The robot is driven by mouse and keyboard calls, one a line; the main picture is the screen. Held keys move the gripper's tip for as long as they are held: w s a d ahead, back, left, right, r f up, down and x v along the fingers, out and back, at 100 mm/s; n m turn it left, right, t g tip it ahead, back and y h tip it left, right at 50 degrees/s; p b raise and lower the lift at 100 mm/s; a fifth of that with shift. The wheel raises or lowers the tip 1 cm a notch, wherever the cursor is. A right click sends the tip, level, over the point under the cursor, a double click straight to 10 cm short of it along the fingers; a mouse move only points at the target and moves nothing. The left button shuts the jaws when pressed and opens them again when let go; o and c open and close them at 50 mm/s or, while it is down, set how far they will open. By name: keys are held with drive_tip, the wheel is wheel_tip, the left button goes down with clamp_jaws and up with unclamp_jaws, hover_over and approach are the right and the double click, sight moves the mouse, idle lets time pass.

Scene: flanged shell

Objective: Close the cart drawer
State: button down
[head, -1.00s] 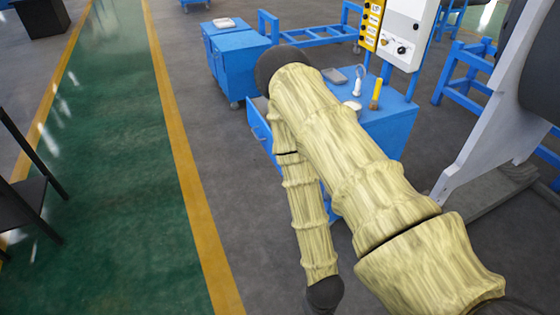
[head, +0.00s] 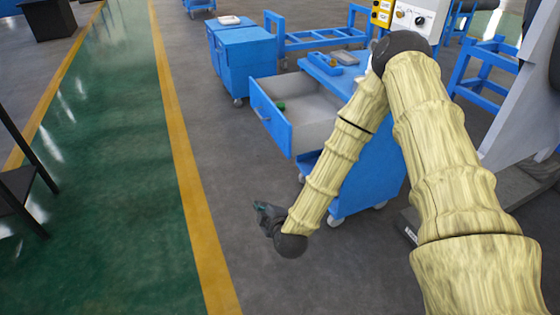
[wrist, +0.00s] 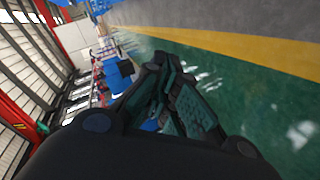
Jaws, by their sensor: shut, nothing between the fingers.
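The blue cart (head: 367,166) stands right of centre in the head view, partly hidden behind my arm. Its drawer (head: 270,118) is pulled out toward the left, with a blue front, a handle on that front and a pale grey inside. A small green item (head: 281,106) lies in the drawer. My gripper (head: 262,210) is low in front of the drawer, to the lower left of the drawer front and apart from it. It is shut and empty. In the wrist view my gripper's dark fingers (wrist: 172,98) are together, and the drawer cannot be made out there.
A blue tray (head: 332,63) with small items is on the cart top. Another blue cabinet (head: 247,62) stands behind the drawer. A grey machine panel (head: 515,110) is at the right. Open floor lies left of the drawer, up to the yellow line (head: 186,165).

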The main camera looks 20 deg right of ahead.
drive_tip(key=w+d+r+n+t+h+b, duration=0.1)
drive_tip(key=w+d+r+t+h+b, duration=0.1)
drive_tip(key=w+d, duration=0.4)
drive_tip(key=w+d+r+n+t+h+b, duration=0.2)
drive_tip(key=w+d+r+b, duration=0.3)
drive_tip(key=w, duration=0.8)
drive_tip(key=shift+d, duration=1.1)
drive_tip(key=shift+d, duration=0.15)
